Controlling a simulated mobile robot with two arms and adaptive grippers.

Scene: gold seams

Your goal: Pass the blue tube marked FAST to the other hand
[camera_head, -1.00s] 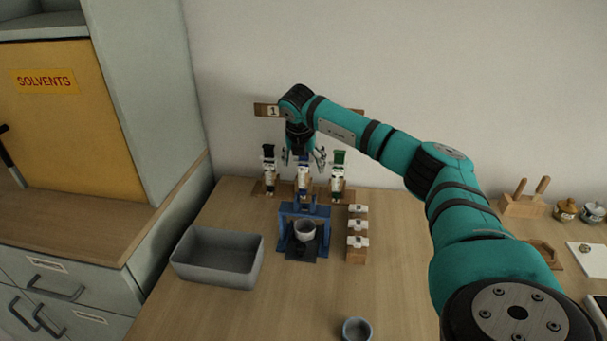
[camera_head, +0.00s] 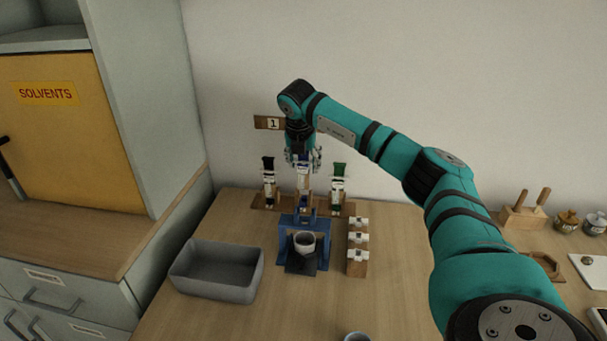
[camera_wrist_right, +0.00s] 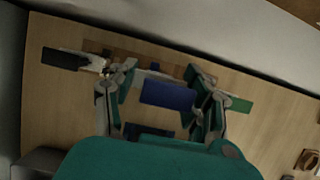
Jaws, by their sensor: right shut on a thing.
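The blue tube (camera_head: 303,180) is upright between a black-capped tube (camera_head: 268,183) and a green-capped tube (camera_head: 339,185) at the back of the table. My right gripper (camera_head: 303,161) comes down from above and is shut on the blue tube near its cap. The blue tube sits a little higher than its neighbours; its lower end is behind the blue stand, so I cannot tell whether it is clear of the rack (camera_head: 257,204). In the right wrist view, the blue cap (camera_wrist_right: 168,95) lies between the fingers. The FAST marking is not legible. My left gripper is not in view.
A blue stand (camera_head: 287,229) with a small cup (camera_head: 304,242) is directly in front of the tubes. A wooden block with white pieces (camera_head: 357,263) stands to its right, a grey bin (camera_head: 216,271) to its left.

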